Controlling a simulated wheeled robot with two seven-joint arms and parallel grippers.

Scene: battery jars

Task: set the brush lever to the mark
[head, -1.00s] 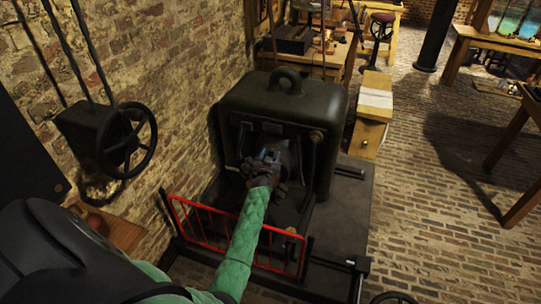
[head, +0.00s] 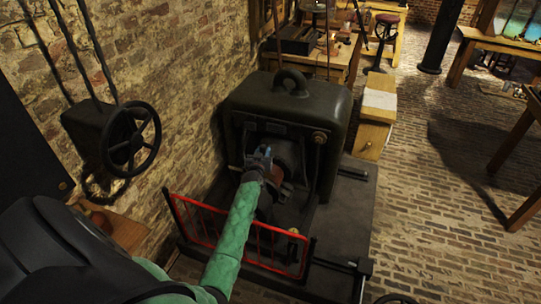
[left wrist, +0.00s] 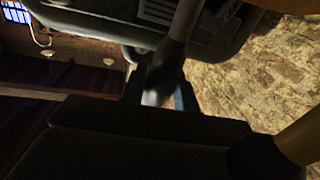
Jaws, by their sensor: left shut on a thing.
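The dark machine (head: 290,110) with a ring on top stands against the brick wall. My left gripper (head: 265,158) is at its open front, reaching over the red rail. The left gripper is shut on the brush lever. In the left wrist view the lever (left wrist: 168,70) shows as a rod with a dark grip and a pale end, between the fingers (left wrist: 158,92). The gripper and arm hide most of the lever in the head view. I cannot make out the mark. My right gripper is not in view.
A low red rail (head: 240,240) stands before the machine, under my left forearm. A black handwheel (head: 131,141) is on the wall at the left. A wooden cabinet (head: 372,137) stands behind the machine's right side. The brick floor (head: 430,220) at the right is largely clear.

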